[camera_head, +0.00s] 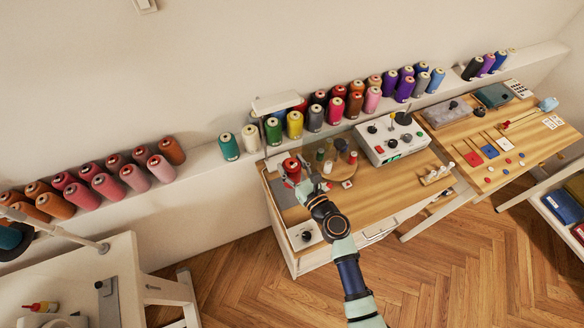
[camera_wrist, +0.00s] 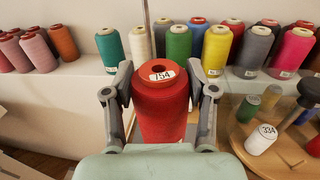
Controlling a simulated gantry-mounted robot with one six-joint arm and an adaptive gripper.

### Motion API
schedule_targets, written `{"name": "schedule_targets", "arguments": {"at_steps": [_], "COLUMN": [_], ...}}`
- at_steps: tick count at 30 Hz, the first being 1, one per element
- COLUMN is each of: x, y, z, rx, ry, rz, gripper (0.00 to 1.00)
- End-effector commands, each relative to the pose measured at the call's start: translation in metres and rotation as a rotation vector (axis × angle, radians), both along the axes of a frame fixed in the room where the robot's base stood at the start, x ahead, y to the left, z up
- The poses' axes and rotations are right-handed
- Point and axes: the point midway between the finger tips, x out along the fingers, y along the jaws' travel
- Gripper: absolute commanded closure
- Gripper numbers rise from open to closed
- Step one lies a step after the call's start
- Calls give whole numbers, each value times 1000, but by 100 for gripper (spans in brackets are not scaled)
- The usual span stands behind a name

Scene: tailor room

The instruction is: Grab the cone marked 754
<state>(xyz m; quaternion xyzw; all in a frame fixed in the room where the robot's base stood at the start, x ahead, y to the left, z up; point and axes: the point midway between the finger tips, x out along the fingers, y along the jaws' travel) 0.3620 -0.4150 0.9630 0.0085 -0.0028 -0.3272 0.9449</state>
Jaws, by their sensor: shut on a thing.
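The red thread cone marked 754 (camera_wrist: 160,108) stands upright between the two fingers of my gripper (camera_wrist: 160,95) in the wrist view. Its label faces the camera on its top rim. My gripper is shut on it, one finger along each side. In the head view the red cone (camera_head: 292,169) shows at the left end of the wooden table, in my gripper (camera_head: 297,175). Its lower part is hidden in both views, so I cannot tell whether it touches the table.
A round wooden stand (camera_head: 340,172) with small spools is just right of the cone. A row of cones lines the wall shelf (camera_head: 205,172) behind: teal (camera_wrist: 109,47), white (camera_wrist: 139,45), green (camera_wrist: 179,43) and yellow (camera_wrist: 216,49). A grey control box (camera_head: 392,140) stands farther right.

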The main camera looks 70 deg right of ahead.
Motion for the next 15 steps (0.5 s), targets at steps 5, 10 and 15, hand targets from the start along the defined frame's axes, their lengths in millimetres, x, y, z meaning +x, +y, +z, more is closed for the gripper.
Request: {"name": "schedule_targets", "arguments": {"at_steps": [5, 10, 15], "x": [0, 0, 0], "y": [0, 0, 0], "z": [80, 120, 137], "rx": [-2, -2, -1], "ry": [-1, -1, -1], "rz": [1, 0, 0], "gripper": [90, 90, 90]}}
